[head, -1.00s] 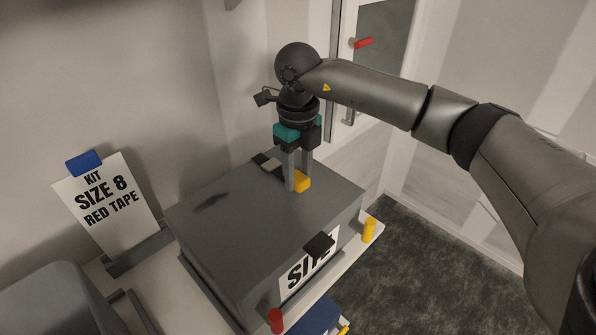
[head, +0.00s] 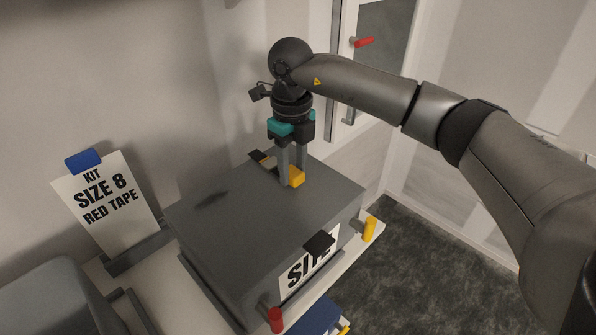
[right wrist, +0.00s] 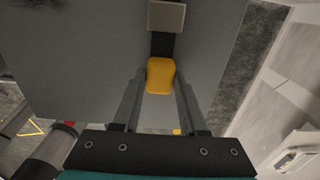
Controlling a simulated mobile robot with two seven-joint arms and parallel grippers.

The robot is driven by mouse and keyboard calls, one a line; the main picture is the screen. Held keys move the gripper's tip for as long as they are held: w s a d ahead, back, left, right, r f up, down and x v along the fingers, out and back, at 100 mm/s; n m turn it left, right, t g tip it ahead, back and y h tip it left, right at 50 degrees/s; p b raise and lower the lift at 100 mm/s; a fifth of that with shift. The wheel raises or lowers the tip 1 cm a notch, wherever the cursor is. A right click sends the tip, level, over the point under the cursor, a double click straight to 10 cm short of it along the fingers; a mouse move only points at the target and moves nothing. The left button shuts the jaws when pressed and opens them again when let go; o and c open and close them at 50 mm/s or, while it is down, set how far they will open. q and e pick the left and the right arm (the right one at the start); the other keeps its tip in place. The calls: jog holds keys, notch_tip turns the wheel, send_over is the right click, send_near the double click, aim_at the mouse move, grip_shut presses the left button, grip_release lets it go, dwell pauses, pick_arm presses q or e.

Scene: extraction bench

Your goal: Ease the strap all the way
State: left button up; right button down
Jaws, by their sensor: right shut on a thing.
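A grey case (head: 235,225) stands on the bench. A dark strap (right wrist: 162,45) with a pale buckle (right wrist: 166,16) lies over its top and ends in a yellow tab (head: 296,175). My right gripper (head: 290,183) points straight down and is shut on the yellow tab. In the right wrist view the tab (right wrist: 160,76) sits between the two fingers. In the head view the fingers and hand hide part of the tab and strap. The buckle (head: 266,161) shows just left of the fingers. My left gripper is not in view.
A dark flap (head: 319,242) overlaps the case's front label (head: 312,262). A sign reading "KIT SIZE 8 RED TAPE" (head: 105,200) stands at the left. A wall is close behind the case.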

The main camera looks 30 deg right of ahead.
jog(key=shift+w+a, duration=0.25)
jog(key=shift+w, duration=0.5)
jog(key=shift+c, duration=2.2)
grip_release()
jog(key=shift+r, duration=0.15)
notch_tip(320, 180, up, 15)
